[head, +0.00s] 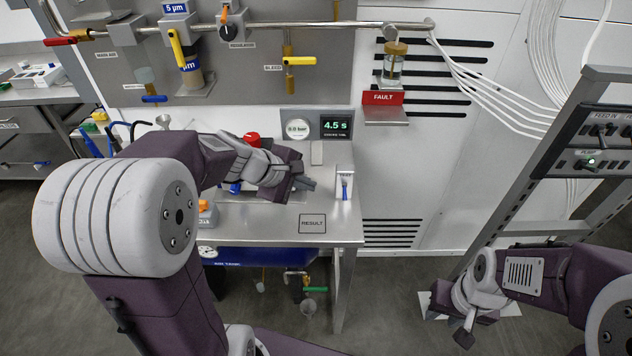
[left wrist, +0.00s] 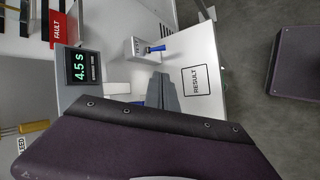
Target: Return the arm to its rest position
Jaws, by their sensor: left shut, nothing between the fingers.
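My left arm comes in from the left over the metal bench. Its gripper (head: 304,183) is shut and empty, just above the bench top, left of a small white holder (head: 344,183) with a blue-handled item in it. In the left wrist view the shut dark fingers (left wrist: 162,92) point toward the bench, beside the "RESULT" square (left wrist: 196,80). My right gripper (head: 466,322) hangs at the lower right, clear of the bench; whether its fingers are open or shut is too small to tell.
A display reading 4.5 s (head: 336,127) stands at the back of the bench (head: 335,222). A pipe panel with yellow and red handles (head: 290,61) is behind it. A red "FAULT" sign (head: 382,98) is on the wall. A metal rack (head: 560,140) stands right.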

